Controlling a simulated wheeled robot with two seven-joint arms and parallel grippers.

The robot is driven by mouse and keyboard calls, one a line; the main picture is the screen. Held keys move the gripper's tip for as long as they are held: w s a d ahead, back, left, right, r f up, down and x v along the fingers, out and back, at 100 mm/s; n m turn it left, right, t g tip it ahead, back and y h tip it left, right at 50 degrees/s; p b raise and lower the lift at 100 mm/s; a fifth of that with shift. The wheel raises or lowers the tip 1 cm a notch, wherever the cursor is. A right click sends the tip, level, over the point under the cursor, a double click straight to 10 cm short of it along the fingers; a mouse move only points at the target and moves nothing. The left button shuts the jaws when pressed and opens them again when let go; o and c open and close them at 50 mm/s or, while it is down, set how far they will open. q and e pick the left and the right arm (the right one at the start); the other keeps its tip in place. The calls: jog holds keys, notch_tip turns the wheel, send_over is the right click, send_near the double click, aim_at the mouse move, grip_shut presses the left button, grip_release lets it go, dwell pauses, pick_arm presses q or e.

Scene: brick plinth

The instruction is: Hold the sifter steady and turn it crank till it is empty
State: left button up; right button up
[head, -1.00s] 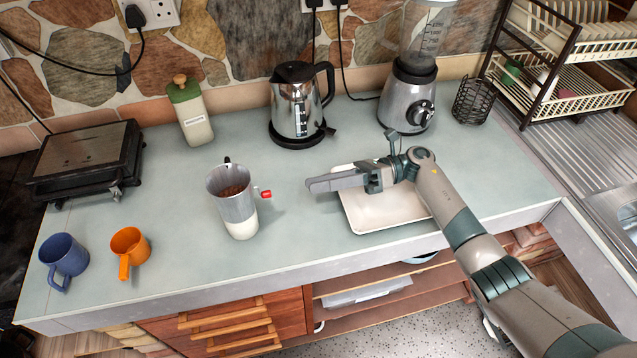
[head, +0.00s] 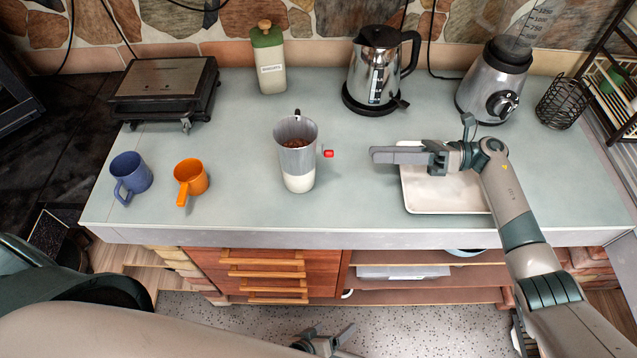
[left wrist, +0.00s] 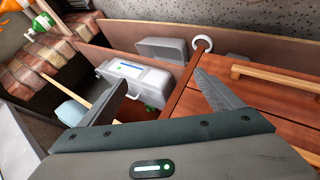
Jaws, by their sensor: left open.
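The sifter (head: 297,160) stands upright on the counter, grey above and white below, with brown contents visible inside its open top. Its crank shows a red knob (head: 328,153) on the right side, and a small black part sticks up at the back rim. My left gripper (head: 330,345) is low at the bottom of the head view, in front of and below the counter. In the left wrist view it is open and empty (left wrist: 165,88), facing the drawers and shelf. My right gripper (head: 385,155) hovers right of the sifter, apart from the knob; its finger gap cannot be made out.
A white tray (head: 445,200) lies under my right gripper. A blue mug (head: 131,176) and an orange mug (head: 190,178) stand left of the sifter. Wooden drawers (head: 250,270) are below the counter.

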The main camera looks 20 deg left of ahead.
pick_arm(q)
jog(key=w+d+r+n+t+h, duration=0.1)
jog(key=w+d+r+n+t, duration=0.3)
jog(key=d+r, duration=0.4)
jog(key=w+d+r+n+t+h, duration=0.1)
jog(key=w+d+r+n, duration=0.2)
jog(key=w+d+r, duration=0.6)
notch_tip(320, 180, up, 17)
jog(key=d+n+t, duration=0.1)
jog(key=n+t, duration=0.4)
jog(key=n, duration=0.4)
jog(key=w+a+r+n+t+y, duration=0.1)
jog(key=w+a+r+n+y, duration=0.1)
jog(key=a+r+n+y, duration=0.3)
jog(key=w+a+r+n+t+y, duration=0.1)
jog(key=w+a+r+n+y, duration=0.15)
jog(key=r+n+y, duration=0.4)
jog(key=s+a+r+n+g+y, duration=0.1)
jog(key=a+r+n+g+y, duration=0.2)
jog(key=a, duration=0.6)
jog(key=s+a+r+n+g+y, duration=0.2)
jog(key=a+r+n+y, duration=0.1)
jog(key=a+r+n, duration=0.4)
jog(key=a+n, duration=0.2)
jog(key=a, duration=0.1)
jog(key=shift+a+g+y, duration=0.2)
jog(key=shift+g+y, duration=0.15)
jog(key=shift+g, duration=0.05)
